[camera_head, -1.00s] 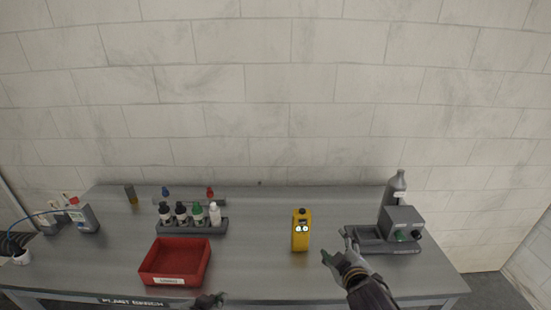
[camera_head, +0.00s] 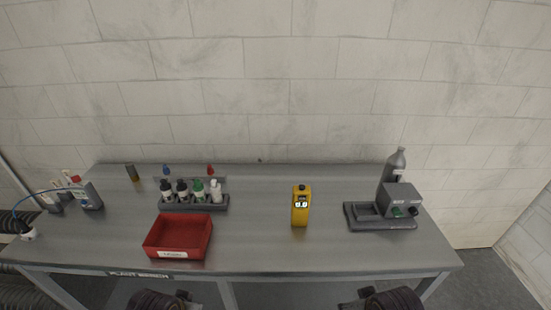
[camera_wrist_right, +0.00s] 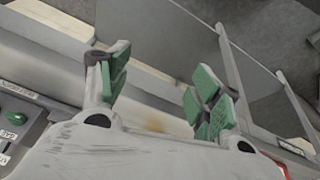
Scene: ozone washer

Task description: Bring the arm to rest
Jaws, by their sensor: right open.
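My right gripper (camera_wrist_right: 163,84) shows in the right wrist view. Its green-padded fingers are spread apart with nothing between them. In the head view it is out of sight; only dark parts of my two arms show at the bottom edge, below the front of the workbench (camera_head: 270,257). My left gripper is not visible in either current view.
The bench's front middle is clear.

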